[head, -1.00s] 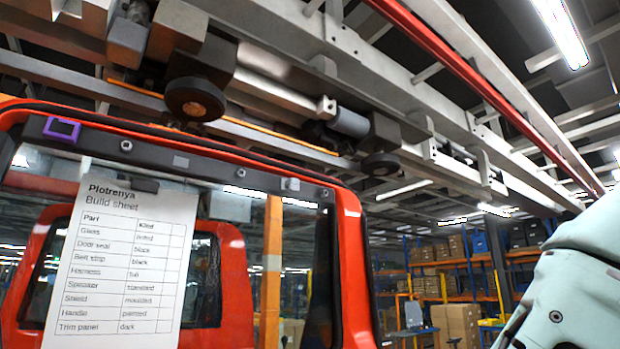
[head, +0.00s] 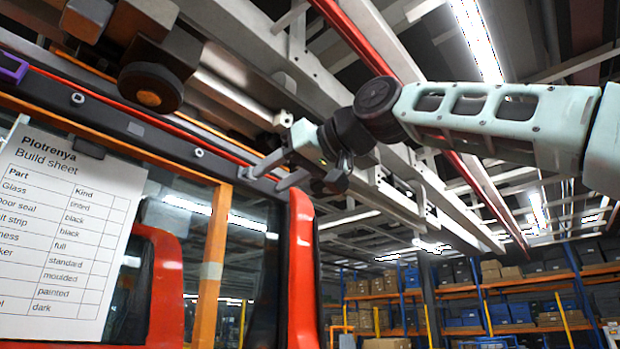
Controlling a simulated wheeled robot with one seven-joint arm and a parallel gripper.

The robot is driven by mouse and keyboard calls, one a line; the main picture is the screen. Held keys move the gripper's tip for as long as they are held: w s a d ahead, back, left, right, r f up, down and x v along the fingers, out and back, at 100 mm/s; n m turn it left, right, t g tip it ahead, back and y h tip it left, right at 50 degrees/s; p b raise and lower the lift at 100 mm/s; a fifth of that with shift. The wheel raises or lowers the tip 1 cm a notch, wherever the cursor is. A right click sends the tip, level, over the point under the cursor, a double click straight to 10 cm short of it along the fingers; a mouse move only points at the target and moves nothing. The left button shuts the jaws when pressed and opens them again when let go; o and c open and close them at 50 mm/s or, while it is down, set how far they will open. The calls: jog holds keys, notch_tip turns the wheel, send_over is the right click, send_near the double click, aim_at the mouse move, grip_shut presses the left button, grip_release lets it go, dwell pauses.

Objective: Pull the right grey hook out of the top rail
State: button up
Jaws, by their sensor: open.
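The dark top rail (head: 165,141) runs along the upper edge of the red-orange door, sloping down to the right in the head view. My gripper (head: 268,179) is at the rail's right end, with its two grey fingers apart and pointing at the rail. The fingertips are at or very near the place of the right grey hook. The hook itself is hidden or cannot be told from the fingers. Whether the fingers touch it cannot be seen. A purple hook (head: 13,68) sits at the rail's left end, cut by the frame edge.
A build sheet (head: 66,225) hangs on a dark clip (head: 88,147) below the rail, left of my gripper. Overhead metal beams with a dark roller (head: 150,88) pass close above. The door's red right edge (head: 301,270) is just below my gripper. Shelves stand far behind.

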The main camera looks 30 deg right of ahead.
aim_at(247, 175)
jog(key=s+d+r+t, duration=0.2)
jog(key=s+d+r, duration=0.1)
jog(key=d+r, duration=0.25)
jog(key=r+p+x, duration=0.1)
jog(key=p+x, duration=0.7)
jog(key=x, duration=0.9)
jog(key=shift+r+m+p, duration=0.15)
jog(key=shift+m+p, duration=0.15)
jog(key=shift+m, duration=0.1)
jog(key=shift+w, duration=0.1)
grip_shut()
dwell(0.4)
dwell(0.5)
jog(key=shift+s+d, duration=0.1)
jog(key=shift+s, duration=0.2)
jog(key=shift+s+d+r+b, duration=0.1)
jog(key=shift+s+b, duration=0.15)
jog(key=shift+b, duration=0.05)
